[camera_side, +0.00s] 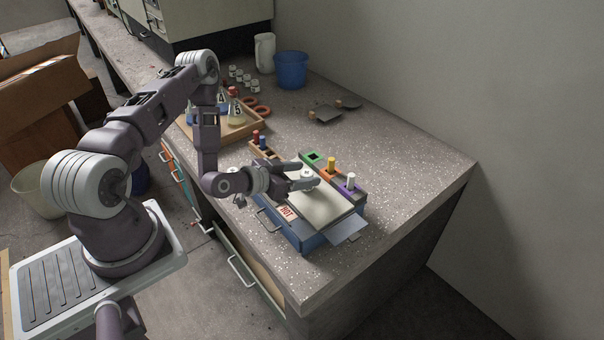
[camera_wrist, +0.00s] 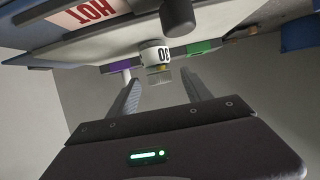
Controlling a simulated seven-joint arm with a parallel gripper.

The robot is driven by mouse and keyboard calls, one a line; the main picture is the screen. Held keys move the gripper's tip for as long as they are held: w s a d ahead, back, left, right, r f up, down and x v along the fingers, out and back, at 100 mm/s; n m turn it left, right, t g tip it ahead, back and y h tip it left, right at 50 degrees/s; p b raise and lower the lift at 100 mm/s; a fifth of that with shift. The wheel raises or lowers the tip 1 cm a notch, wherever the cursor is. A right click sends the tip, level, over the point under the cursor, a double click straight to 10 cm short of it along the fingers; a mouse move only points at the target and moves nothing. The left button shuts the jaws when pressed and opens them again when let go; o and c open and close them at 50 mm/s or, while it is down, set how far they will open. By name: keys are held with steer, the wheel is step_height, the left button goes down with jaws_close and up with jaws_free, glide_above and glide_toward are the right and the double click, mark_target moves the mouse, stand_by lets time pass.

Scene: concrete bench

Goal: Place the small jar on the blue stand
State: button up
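The small jar is white with a dark number on its label. It shows in the wrist view (camera_wrist: 156,55) just beyond my fingertips and in the side view (camera_side: 307,173) on the pale top plate. My gripper (camera_side: 303,178) reaches over that plate with a finger on each side of the jar. In the wrist view my gripper (camera_wrist: 160,80) is open, with gaps between fingers and jar. The pale plate tops a blue-sided unit (camera_side: 312,241) with a HOT label. I cannot tell whether this is the blue stand; no other clear blue stand shows.
Behind the plate is a rack with green (camera_side: 313,157), orange and purple sections, holding yellow and white cylinders. A wooden tray (camera_side: 246,129) of flasks lies behind my forearm. A blue bucket (camera_side: 291,70) and white jug (camera_side: 265,52) stand farther back. The bench's right side is clear.

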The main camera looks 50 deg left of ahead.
steer(key=v, duration=0.7)
steer(key=shift+r, duration=0.15)
step_height(320, 180, up, 18)
steer(key=d+m+g+y, duration=0.2)
steer(key=m+g, duration=0.1)
steer(key=g, duration=0.3)
steer(key=s+d+r+n, duration=0.1)
steer(key=s+d+r, duration=0.2)
steer(key=s, duration=0.4)
steer(key=s+d+r+n+g+h, duration=0.1)
steer(key=s+d+r, duration=0.2)
steer(key=s, duration=0.4)
steer(key=s+d+r+n+g, duration=0.1)
steer(key=s+d+r, duration=0.2)
steer(key=s, duration=0.3)
steer(key=shift+s+d+r+h, duration=0.3)
steer(key=shift+s+r, duration=0.1)
steer(key=shift+r, duration=0.2)
